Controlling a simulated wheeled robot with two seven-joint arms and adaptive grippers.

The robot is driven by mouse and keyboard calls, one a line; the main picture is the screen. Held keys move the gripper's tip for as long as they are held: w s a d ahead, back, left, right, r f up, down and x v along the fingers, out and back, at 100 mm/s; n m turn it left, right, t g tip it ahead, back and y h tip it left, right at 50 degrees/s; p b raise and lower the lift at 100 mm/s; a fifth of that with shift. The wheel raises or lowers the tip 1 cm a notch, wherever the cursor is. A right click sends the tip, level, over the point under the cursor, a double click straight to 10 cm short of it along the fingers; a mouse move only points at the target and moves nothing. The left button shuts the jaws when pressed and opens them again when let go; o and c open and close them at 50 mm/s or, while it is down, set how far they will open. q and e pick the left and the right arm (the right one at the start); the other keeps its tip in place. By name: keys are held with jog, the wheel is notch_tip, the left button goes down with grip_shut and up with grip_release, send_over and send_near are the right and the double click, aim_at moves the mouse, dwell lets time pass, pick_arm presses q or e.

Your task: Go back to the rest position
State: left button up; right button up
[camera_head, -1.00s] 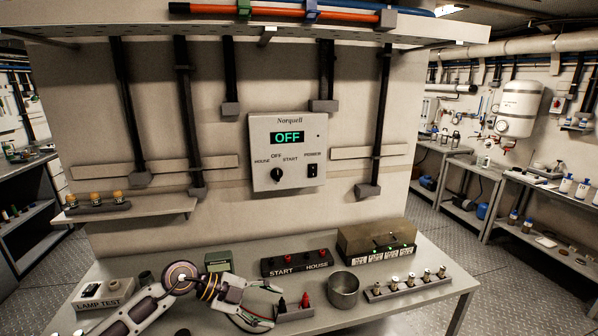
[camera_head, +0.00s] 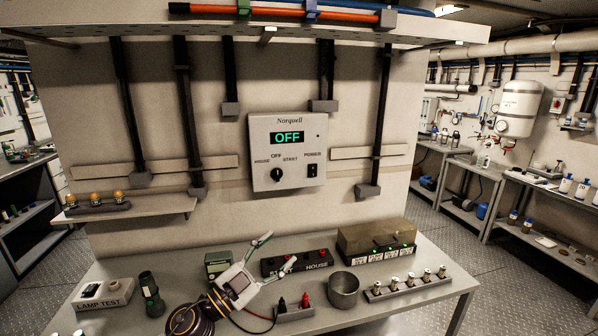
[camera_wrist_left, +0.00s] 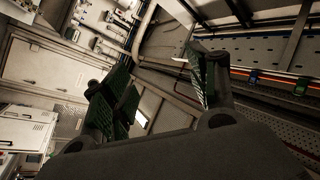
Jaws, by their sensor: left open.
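My left gripper (camera_head: 277,251) is raised above the middle of the bench. Its two fingers are spread and point up and to the right, in front of the START/HOUSE block (camera_head: 283,266), which they partly hide. In the left wrist view the open fingers (camera_wrist_left: 163,92) have nothing between them, and behind them show wall and overhead rail. The black probe (camera_head: 282,304) and red probe (camera_head: 305,298) stand in their grey holder (camera_head: 296,314), apart from the fingers. My right gripper is out of view.
The bench holds a lamp test box (camera_head: 103,293), a dark torch-like cylinder (camera_head: 151,295), a metal cup (camera_head: 343,290), a row of small fittings (camera_head: 408,282) and a box (camera_head: 377,238). The wall panel (camera_head: 287,152) reads OFF. A shelf (camera_head: 150,209) is at left.

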pick_arm(q)
jog(key=w+a+f+n+t+y, duration=0.2)
jog(key=a+f+n+t+y, duration=0.25)
jog(key=a+n+y, duration=0.65)
jog(key=s+a+f+n+g+y, duration=0.4)
jog(key=a+f+n+y, duration=0.15)
jog(key=f, duration=0.45)
jog(key=s+f+m+g, duration=0.1)
jog(key=s+f+g, duration=0.6)
jog(key=s, duration=0.4)
jog(key=s+f+m+g, duration=0.1)
jog(key=s+f+g, duration=0.4)
jog(key=s+f, duration=0.65)
jog(key=f, duration=1.5)
jog(key=s+f, duration=0.2)
jog(key=f, duration=1.4)
jog(key=s+a+f+g, duration=0.1)
jog(key=s+a+f, duration=0.1)
jog(key=s+f, duration=0.7)
jog(key=s+a+f+g, duration=0.1)
jog(key=s+a+f, duration=0.1)
jog(key=s+f, duration=0.8)
jog(key=s, duration=0.3)
jog(key=shift+f, duration=0.2)
jog(key=shift+a, duration=0.1)
